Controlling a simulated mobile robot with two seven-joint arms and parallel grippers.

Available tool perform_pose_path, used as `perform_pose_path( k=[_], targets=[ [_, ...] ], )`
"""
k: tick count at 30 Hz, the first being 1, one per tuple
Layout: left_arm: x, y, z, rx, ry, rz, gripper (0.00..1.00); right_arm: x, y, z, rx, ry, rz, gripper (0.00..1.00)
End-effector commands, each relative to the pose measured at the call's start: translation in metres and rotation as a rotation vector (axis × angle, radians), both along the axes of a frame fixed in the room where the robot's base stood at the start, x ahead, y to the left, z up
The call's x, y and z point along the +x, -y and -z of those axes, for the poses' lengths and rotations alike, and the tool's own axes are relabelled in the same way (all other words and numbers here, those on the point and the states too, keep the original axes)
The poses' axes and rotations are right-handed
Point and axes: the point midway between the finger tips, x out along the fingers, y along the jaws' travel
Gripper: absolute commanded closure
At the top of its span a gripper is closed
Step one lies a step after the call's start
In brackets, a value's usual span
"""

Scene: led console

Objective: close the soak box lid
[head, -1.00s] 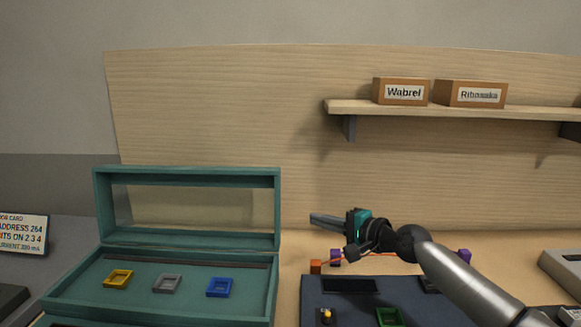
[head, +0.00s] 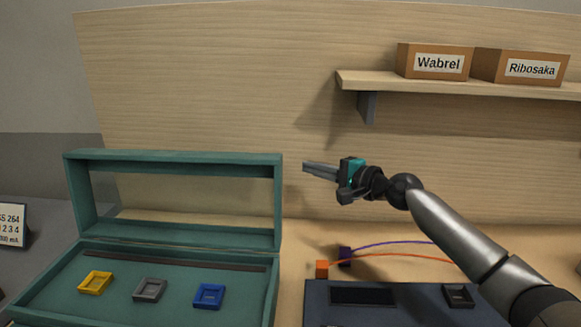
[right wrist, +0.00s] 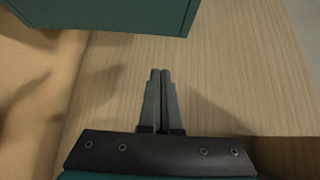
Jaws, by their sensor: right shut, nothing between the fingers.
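The soak box is teal, at the left of the head view, with its base (head: 265,290) on the table. Its lid (head: 175,157), a teal frame with a see-through middle, stands raised at the back of the base. Yellow (head: 96,282), grey (head: 149,290) and blue (head: 209,296) square parts lie inside the base. My right gripper (head: 306,167) is shut and empty, just right of the lid near its top edge, apart from it. In the right wrist view the shut fingers (right wrist: 160,75) point toward a teal panel (right wrist: 110,12). My left gripper is out of view.
A shelf (head: 460,84) with two labelled boxes juts from the wooden back panel. A card (head: 12,226) stands far left.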

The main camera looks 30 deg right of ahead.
Motion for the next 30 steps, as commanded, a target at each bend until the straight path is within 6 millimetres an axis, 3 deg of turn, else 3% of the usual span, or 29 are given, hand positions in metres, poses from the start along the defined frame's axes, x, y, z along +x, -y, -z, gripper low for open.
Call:
perform_pose_path(
  k=[19,30],
  targets=[
    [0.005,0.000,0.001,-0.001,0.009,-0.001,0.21,0.065,-0.022,0.007,0.001,-0.001,-0.002,1.00],
    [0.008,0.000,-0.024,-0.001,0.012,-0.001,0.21,0.036,-0.039,0.000,-0.003,-0.002,-0.001,1.00]
  ],
)
